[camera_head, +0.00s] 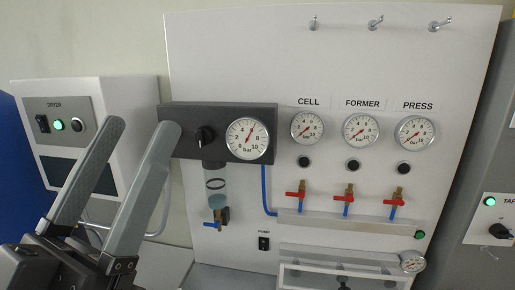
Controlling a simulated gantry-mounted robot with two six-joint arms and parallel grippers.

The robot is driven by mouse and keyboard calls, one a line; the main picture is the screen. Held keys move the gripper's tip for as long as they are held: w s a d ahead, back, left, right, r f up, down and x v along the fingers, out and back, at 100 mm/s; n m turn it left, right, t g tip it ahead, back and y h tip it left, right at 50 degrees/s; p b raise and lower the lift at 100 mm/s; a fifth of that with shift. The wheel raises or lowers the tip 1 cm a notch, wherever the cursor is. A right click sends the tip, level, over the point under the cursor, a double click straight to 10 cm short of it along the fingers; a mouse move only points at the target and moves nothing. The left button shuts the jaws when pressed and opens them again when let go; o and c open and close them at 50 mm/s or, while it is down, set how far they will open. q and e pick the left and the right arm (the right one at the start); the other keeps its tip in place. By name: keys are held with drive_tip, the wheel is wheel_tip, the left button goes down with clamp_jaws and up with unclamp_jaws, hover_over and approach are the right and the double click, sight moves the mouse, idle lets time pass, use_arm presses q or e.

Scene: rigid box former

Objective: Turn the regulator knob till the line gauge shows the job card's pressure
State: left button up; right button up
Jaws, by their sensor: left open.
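The black regulator knob (205,136) sits on the dark regulator block on the white panel. The large round line gauge (247,139) is just right of it, marked in bar. Its red needle points up and slightly right, close to the 6; the exact value is hard to read. My left gripper (141,128) is open and empty, its two long grey fingers pointing up. In the picture its fingertips are left of the knob, and one finger overlaps the block's left end. My right gripper is not in view. I cannot see a job card.
Smaller CELL (307,127), FORMER (360,130) and PRESS (414,132) gauges are to the right, with red-handled valves (346,194) below. A clear filter bowl (216,184) hangs under the block. The dryer box (62,108) stands left, partly behind my gripper.

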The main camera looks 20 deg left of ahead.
use_arm(q)
drive_tip(key=shift+o, duration=0.6)
drive_tip(key=w+a+f+m+g+y+p, duration=0.3)
drive_tip(key=w+g+p, duration=0.2)
drive_tip(key=p, duration=1.1)
drive_tip(key=w+a+f+m+g+y+p, duration=0.2)
drive_tip(key=w+f+m+g+y+p, duration=0.2)
drive_tip(key=p, duration=1.3)
drive_tip(key=w+g, duration=0.1)
drive_tip(key=w, duration=0.2)
drive_tip(key=shift+a+p, duration=0.3)
drive_tip(key=shift+a, duration=0.1)
drive_tip(key=shift+w, duration=0.2)
